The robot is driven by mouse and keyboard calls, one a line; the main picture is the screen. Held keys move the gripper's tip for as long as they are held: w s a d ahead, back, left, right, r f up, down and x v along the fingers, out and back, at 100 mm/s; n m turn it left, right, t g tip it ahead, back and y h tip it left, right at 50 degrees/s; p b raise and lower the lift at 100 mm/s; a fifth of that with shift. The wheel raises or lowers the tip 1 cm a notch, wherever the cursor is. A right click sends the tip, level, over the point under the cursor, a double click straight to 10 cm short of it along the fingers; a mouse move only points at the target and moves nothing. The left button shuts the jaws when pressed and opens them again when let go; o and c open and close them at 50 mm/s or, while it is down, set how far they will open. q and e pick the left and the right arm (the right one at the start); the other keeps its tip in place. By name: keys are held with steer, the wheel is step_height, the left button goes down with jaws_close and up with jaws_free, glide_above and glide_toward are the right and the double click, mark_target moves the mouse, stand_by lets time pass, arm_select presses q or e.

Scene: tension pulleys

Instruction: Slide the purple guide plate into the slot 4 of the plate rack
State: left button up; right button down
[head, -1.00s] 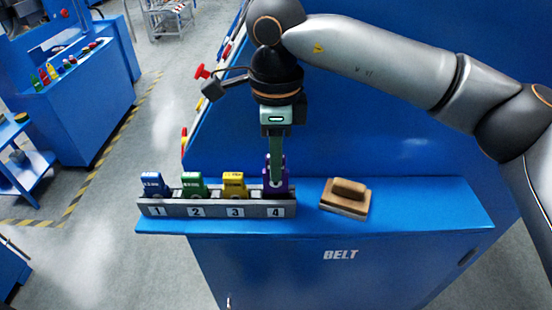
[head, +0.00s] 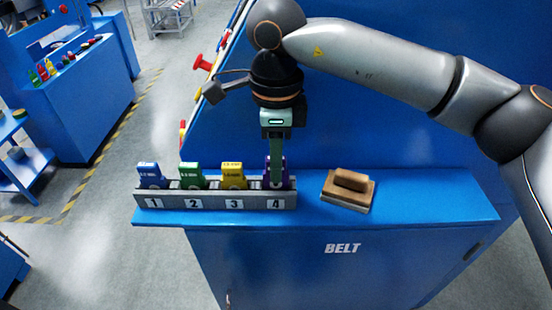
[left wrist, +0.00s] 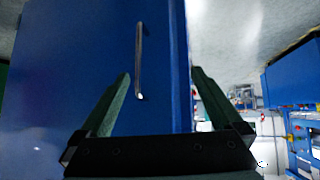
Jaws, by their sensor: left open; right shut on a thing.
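The grey plate rack (head: 215,203) stands on the blue bench, with slots numbered 1 to 4. A blue plate (head: 150,175), a green plate (head: 192,175) and a yellow plate (head: 233,176) stand upright in slots 1 to 3. The purple guide plate (head: 284,177) is upright at slot 4, its lower part hidden behind the rack's front. My right gripper (head: 275,178) points down and is shut on it, covering much of its face. My left gripper (left wrist: 160,95) shows only in the left wrist view, open and empty, facing a blue panel.
A brown wooden-handled block (head: 348,190) lies on the bench (head: 425,205), right of the rack. The bench's right part is clear. A tall blue machine wall rises behind. A red knob (head: 202,62) sticks out at its left edge.

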steer(key=shift+f, duration=0.4)
steer(key=shift+f+b, duration=0.1)
steer(key=shift+b, duration=0.2)
steer(key=shift+f, duration=0.25)
steer(key=c, duration=0.7)
jaws_free()
steer(key=shift+c, duration=0.2)
step_height(320, 180, up, 13)
steer(key=shift+f, duration=0.2)
steer(key=shift+f, duration=0.1)
